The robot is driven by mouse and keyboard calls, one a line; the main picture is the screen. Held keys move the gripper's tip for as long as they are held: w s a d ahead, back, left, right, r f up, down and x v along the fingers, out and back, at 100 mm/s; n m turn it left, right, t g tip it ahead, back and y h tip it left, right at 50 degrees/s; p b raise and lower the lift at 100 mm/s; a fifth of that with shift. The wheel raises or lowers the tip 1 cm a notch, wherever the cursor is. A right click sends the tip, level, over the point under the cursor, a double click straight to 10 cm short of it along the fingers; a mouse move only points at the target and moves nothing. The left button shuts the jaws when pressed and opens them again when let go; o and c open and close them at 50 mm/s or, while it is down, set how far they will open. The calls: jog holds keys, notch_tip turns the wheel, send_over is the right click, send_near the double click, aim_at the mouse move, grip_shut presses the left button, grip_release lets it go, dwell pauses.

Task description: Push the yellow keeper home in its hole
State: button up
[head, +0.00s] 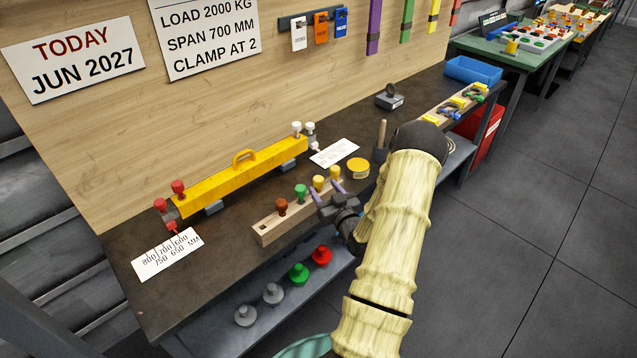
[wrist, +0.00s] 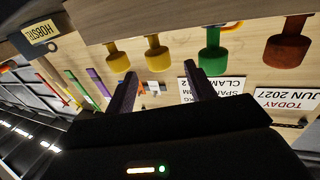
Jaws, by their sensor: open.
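A wooden block (head: 290,226) on the dark bench carries a row of knobbed keepers. Two are yellow, one nearer the green (head: 318,182) and one at the right end (head: 334,171). In the upside-down wrist view, both the inner yellow keeper (wrist: 157,56) and the end one (wrist: 117,59) show part of the stem above the block. I cannot tell how deep either sits or which one is meant. My gripper (head: 328,188) is open, its purple fingers by the yellow keepers. In the wrist view the inner yellow knob lies beyond the gap between the fingertips (wrist: 164,77).
Green (head: 300,191) and brown (head: 282,205) keepers stand in the same block. A yellow beam (head: 225,180) lies behind, with red and white knobs at its ends. Spare keepers stand on the lower shelf (head: 265,335).

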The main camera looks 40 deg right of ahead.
aim_at(321, 184)
jog(key=shift+f+p+x, duration=0.15)
jog(key=shift+p+x, duration=0.35)
jog(key=shift+x, duration=0.8)
jog(key=shift+f+p+x, duration=0.15)
jog(key=shift+p+x, duration=0.35)
jog(key=shift+x, duration=0.8)
jog(key=c, duration=1)
jog(key=shift+r, duration=0.1)
notch_tip(321, 184, up, 10)
jog(key=shift+f+b, duration=0.1)
jog(key=shift+b, duration=0.75)
